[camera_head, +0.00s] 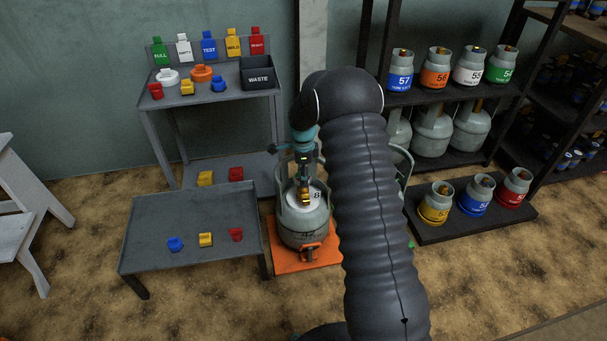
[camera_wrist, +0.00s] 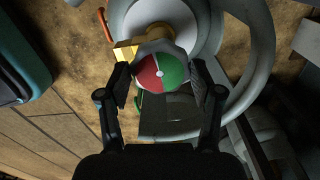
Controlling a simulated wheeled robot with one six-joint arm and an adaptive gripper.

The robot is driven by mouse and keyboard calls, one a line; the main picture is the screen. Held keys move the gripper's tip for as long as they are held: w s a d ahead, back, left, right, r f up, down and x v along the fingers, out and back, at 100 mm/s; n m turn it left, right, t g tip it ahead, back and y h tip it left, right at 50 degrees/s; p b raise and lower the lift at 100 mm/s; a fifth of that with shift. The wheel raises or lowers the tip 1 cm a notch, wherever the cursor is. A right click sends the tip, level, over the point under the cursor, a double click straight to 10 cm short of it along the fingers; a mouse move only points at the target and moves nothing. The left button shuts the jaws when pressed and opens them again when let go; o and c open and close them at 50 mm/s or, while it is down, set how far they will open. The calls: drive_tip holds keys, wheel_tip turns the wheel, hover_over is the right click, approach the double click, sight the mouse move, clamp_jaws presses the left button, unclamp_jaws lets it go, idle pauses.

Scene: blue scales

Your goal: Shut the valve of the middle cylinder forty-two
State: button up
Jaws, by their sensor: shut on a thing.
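My gripper (camera_wrist: 160,88) has one finger on each side of a round valve knob with a red half and a green half (camera_wrist: 174,66). It is shut on this knob. Brass (camera_wrist: 126,50) shows beside the knob, inside a grey collar (camera_wrist: 265,50). In the head view my gripper (camera_head: 304,170) points down at a grey cylinder (camera_head: 303,228) that stands upright on an orange platform (camera_head: 290,263). A white label with an 8 shows on it. I cannot read forty-two anywhere, and my arm hides what stands just to the right.
A low grey table (camera_head: 190,215) with coloured pieces stands at the left. Behind it are a bench (camera_head: 200,97) and a black waste bin (camera_head: 258,73). Racks of cylinders (camera_head: 436,99) and a low dark pallet (camera_head: 470,218) stand at the right. Open floor lies in front.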

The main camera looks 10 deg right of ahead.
idle(0.5)
drive_tip(key=o, duration=1.1)
drive_tip(key=shift+o, duration=0.2)
drive_tip(key=shift+r, duration=0.1)
wheel_tip(320, 180, up, 12)
